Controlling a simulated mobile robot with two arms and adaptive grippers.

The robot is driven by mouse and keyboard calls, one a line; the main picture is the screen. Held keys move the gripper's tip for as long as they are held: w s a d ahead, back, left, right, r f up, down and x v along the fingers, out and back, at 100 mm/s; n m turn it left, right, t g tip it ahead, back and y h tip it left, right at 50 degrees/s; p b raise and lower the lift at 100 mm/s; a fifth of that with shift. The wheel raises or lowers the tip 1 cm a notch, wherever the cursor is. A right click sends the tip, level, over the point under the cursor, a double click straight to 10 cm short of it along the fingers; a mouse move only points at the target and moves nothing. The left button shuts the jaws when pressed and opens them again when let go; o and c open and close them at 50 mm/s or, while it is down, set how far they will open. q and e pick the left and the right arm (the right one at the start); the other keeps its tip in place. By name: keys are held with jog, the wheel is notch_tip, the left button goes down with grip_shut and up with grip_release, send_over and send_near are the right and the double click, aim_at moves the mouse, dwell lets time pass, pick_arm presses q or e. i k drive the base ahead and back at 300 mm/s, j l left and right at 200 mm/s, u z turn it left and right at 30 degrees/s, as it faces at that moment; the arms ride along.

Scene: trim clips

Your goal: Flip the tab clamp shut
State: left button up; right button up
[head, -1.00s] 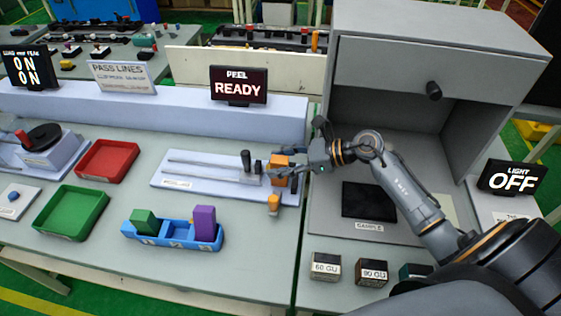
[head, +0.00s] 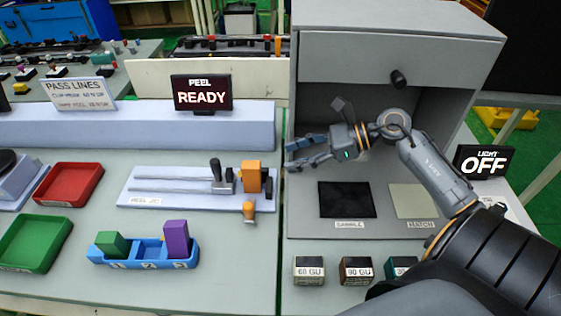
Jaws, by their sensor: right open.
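The peel jig (head: 160,200) is a pale plate with two rails and a dark upright handle (head: 216,172) on its slide. At its right end stands an orange block (head: 251,174) with dark parts beside it. A small orange knob-like piece (head: 249,209) sticks out at the plate's front edge. I cannot tell for sure which orange part is the tab clamp or whether it is shut. My right gripper (head: 292,153) is open and empty, up and to the right of the orange block and apart from it. My left gripper is not in view.
A grey cabinet (head: 395,50) with an open bay stands behind my right arm; a dark sample patch (head: 346,200) lies on its floor. Labelled small blocks (head: 309,270) line the front. A blue holder (head: 142,260), green tray (head: 67,225) and red tray (head: 100,172) stand left.

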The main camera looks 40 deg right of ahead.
aim_at(248, 207)
jog(key=k+j, duration=1.2)
jog(key=j, duration=0.15)
